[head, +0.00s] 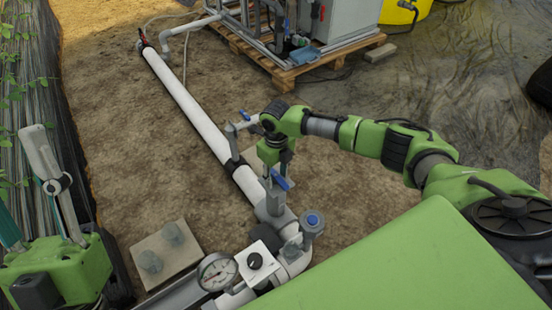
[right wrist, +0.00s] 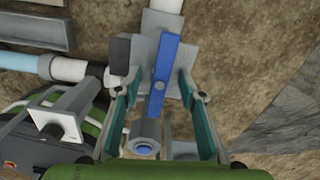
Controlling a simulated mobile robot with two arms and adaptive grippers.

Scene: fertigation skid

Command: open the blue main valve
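The blue valve handle (head: 280,180) sits on a grey valve body on the white pipe. In the right wrist view the blue handle (right wrist: 165,65) is a long flat lever, running roughly in line with the pipe. My right gripper (head: 275,163) is just above the valve, pointing down. In the right wrist view its green-padded fingers (right wrist: 157,85) are apart, one on each side of the handle, with gaps visible. Whether either finger touches it lower down I cannot tell. My left gripper (head: 38,185) is at the left edge, fingers up and apart, partly cut off, holding nothing visible.
A blue-capped grey fitting (head: 312,222), a white box with a black knob (head: 256,261) and a pressure gauge (head: 217,272) crowd the pipe's near end. A concrete block (head: 165,252) lies left of it. A pallet (head: 285,75) with equipment stands at the back. Bare soil lies left of the pipe.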

